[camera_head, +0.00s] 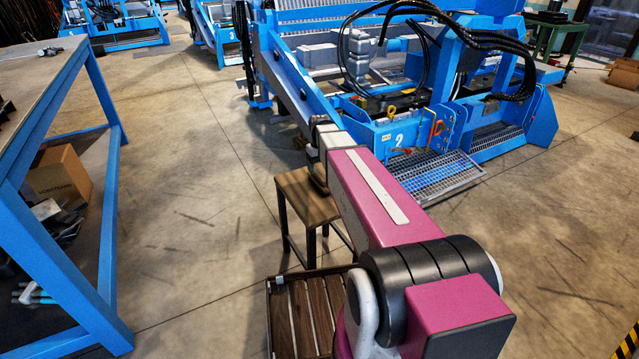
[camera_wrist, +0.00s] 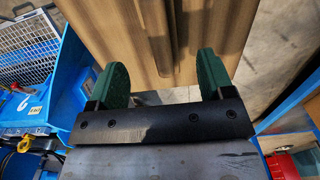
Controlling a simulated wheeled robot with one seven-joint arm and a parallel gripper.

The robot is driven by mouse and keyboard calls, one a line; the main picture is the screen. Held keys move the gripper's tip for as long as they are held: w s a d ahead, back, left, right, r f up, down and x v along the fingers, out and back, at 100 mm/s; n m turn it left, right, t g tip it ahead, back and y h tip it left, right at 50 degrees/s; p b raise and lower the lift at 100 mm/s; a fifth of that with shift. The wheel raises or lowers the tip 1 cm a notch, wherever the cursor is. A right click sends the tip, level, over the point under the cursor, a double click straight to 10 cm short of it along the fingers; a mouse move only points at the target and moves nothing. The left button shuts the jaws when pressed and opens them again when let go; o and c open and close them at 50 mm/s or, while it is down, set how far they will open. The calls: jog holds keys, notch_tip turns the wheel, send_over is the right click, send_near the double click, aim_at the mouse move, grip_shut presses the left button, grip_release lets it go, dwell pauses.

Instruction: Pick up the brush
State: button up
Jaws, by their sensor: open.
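My gripper (camera_wrist: 163,62) is open in the wrist view, with a round green pad on each side. A narrow raised wooden piece (camera_wrist: 157,32) lies between and beyond the pads, over a brown wooden surface. It may be the brush, but no bristles show and I cannot tell for sure. The pads stand apart with nothing visibly clamped. In the head view my arm reaches over a small wooden stool (camera_head: 296,192) with dark legs. The arm's end covers part of the stool top, and no brush can be made out there.
A blue-framed workbench (camera_head: 70,75) stands at the left, with a cardboard box (camera_head: 62,178) on its lower shelf. A large blue machine (camera_head: 500,115) with a metal grate (camera_head: 432,178) stands beyond the stool. A slatted wooden tray (camera_head: 303,318) is near me. Concrete floor is clear left of the stool.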

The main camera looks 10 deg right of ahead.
aim_at(319, 175)
jog(key=shift+w+f, duration=0.15)
jog(key=shift+f, duration=3.7)
jog(key=c, duration=1.1)
